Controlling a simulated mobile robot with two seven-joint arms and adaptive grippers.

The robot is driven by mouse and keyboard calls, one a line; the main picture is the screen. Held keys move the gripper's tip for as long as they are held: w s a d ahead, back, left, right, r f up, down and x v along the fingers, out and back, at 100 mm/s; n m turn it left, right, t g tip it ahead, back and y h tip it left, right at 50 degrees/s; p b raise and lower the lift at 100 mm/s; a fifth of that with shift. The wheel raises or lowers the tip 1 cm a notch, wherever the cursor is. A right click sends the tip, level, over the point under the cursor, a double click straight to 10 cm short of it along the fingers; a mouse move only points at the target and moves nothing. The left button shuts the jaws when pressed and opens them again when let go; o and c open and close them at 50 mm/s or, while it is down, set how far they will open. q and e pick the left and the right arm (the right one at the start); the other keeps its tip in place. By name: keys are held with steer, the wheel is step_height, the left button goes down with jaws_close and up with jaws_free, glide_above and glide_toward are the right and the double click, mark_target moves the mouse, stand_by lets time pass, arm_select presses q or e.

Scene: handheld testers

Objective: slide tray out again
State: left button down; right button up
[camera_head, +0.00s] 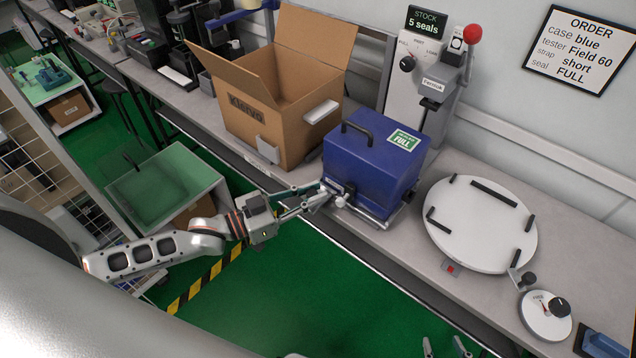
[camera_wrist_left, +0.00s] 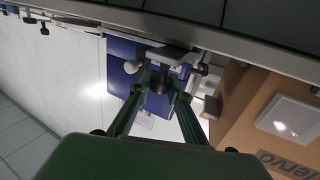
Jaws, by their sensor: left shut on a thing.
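A blue case (camera_head: 365,175) with a black top handle and a green FULL label stands on a thin metal tray (camera_head: 397,212) at the bench's front edge, below the sealing press (camera_head: 425,75). My left gripper (camera_head: 322,194) reaches in from the left at the tray's front and is shut on a part there. In the left wrist view the fingers (camera_wrist_left: 162,88) close on a small dark grip in front of the blue case (camera_wrist_left: 122,75). The exact contact is partly hidden. My right gripper (camera_head: 446,347) shows only two separated fingertips at the bottom edge, with nothing between them.
An open cardboard box (camera_head: 270,125) stands just left of the case. A white round turntable (camera_head: 480,235) with black stops lies to the right, with a dial (camera_head: 545,315) and a blue block (camera_head: 603,346) beyond. An order sign (camera_head: 578,48) hangs on the wall. Green floor is clear before the bench.

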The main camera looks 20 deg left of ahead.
arm_select(q)
steer(key=shift+s+f, duration=0.15)
steer(key=shift+s, duration=0.05)
steer(key=c, duration=1.9)
jaws_free()
steer(key=shift+a, duration=0.1)
steer(key=v, duration=1.2)
steer(key=s+d+f+n+g+y, duration=0.1)
steer(key=s+d+f+y, duration=0.1)
steer(key=f, duration=0.4)
steer(key=s+d+f+n+g+y, duration=0.1)
steer(key=s+d+f+y, duration=0.1)
steer(key=f, duration=0.4)
steer(key=s+d+f+n+y, duration=0.2)
steer(key=s+f+y, duration=0.2)
steer(key=f+y, duration=0.1)
steer(key=shift+s+d+f+g, duration=0.1)
steer(key=shift+d+f+g, duration=0.3)
steer(key=shift+f, duration=0.1)
